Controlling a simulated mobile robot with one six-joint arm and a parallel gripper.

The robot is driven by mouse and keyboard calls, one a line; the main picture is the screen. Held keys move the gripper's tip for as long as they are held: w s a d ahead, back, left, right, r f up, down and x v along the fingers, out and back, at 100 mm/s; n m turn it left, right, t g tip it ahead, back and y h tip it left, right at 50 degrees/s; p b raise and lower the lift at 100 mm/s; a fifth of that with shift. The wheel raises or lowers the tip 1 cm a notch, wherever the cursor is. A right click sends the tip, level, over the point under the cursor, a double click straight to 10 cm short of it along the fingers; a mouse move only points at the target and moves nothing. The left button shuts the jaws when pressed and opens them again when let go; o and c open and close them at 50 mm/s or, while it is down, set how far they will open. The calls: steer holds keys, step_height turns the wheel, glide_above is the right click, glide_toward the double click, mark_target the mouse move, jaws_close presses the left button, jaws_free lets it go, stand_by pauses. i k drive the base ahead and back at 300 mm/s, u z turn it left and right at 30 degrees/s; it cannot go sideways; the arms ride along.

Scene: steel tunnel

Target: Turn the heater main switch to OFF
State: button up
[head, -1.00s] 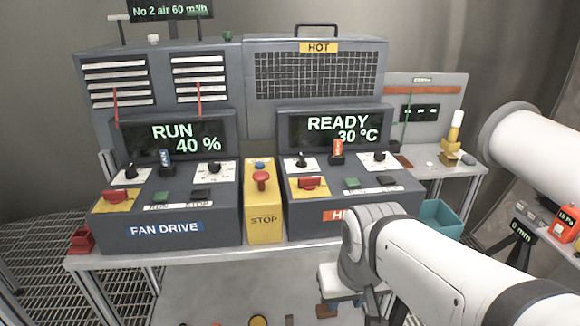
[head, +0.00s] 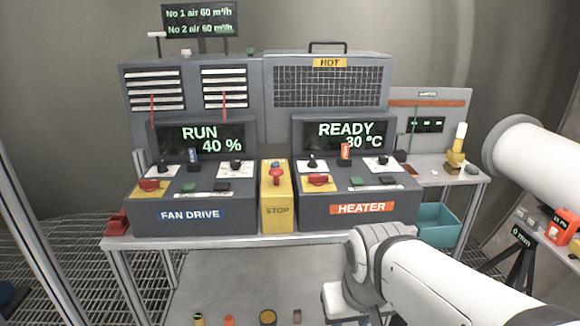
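The heater console has a grey desk with an orange HEATER label (head: 362,208) on its front. Its screen (head: 345,134) reads READY and 30 °C. My white arm reaches in from the lower right, in front of and below the console. My gripper's fingers do not show in the head view.
Left of the heater stands a yellow STOP box (head: 277,210) with a red button. A teal bin (head: 438,224) is at right. A white cylinder (head: 535,160) juts in at far right.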

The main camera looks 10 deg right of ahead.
mark_target(318, 180)
steer(key=z, duration=0.05)
steer(key=i, duration=1.05)
steer(key=z, duration=0.55)
